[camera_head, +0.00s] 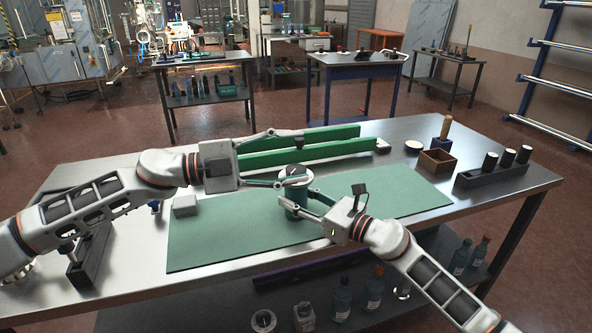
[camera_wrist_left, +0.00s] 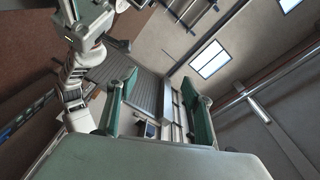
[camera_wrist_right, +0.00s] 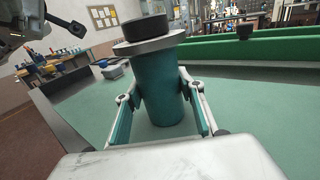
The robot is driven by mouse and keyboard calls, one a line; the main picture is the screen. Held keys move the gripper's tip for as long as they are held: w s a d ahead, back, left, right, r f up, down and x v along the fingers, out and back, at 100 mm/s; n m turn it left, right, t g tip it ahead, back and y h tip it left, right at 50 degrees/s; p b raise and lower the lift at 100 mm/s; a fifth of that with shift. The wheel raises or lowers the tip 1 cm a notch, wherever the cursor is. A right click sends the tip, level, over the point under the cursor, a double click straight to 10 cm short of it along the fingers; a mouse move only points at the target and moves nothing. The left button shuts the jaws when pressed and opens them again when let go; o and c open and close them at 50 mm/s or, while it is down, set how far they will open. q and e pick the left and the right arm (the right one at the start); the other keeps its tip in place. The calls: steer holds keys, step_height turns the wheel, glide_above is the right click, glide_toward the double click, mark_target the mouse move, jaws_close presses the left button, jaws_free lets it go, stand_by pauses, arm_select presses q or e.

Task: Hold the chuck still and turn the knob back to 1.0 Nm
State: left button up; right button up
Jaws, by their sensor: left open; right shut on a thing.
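The chuck (camera_head: 293,208) is a teal upright cylinder with a grey flange, standing on the green mat (camera_head: 220,240). Its dark knob (camera_head: 293,170) sits on top with a pale mark; no scale is readable. My right gripper (camera_head: 300,203) is shut on the chuck's body below the flange. The right wrist view shows the body (camera_wrist_right: 158,92) between the fingers and the knob (camera_wrist_right: 146,27) above them. My left gripper (camera_head: 288,163) is open at the knob's left, fingers spread. Its wrist view (camera_wrist_left: 157,95) shows nothing between the pads; the knob is not visible there.
Long green rails (camera_head: 305,150) lie behind the chuck. A grey block (camera_head: 184,206) sits at the mat's left. A wooden box (camera_head: 437,161) and a dark rack (camera_head: 495,172) with upright cylinders stand at the right. The mat's right part is clear.

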mark_target(288, 174)
arm_select(q)
steer(key=w+a+f+n+t+y, duration=0.1)
steer(key=a+f+n+t+y, duration=0.5)
steer(key=n, duration=1.2)
steer(key=w+d, duration=0.2)
steer(key=w+d+f+h, duration=0.1)
steer(key=w+d, duration=0.1)
steer(key=w, duration=0.1)
steer(key=w+d+f+t+h, duration=0.1)
steer(key=w+d, duration=0.1)
steer(key=d, duration=0.1)
steer(key=shift+w, duration=0.15)
steer(key=c, duration=1.1)
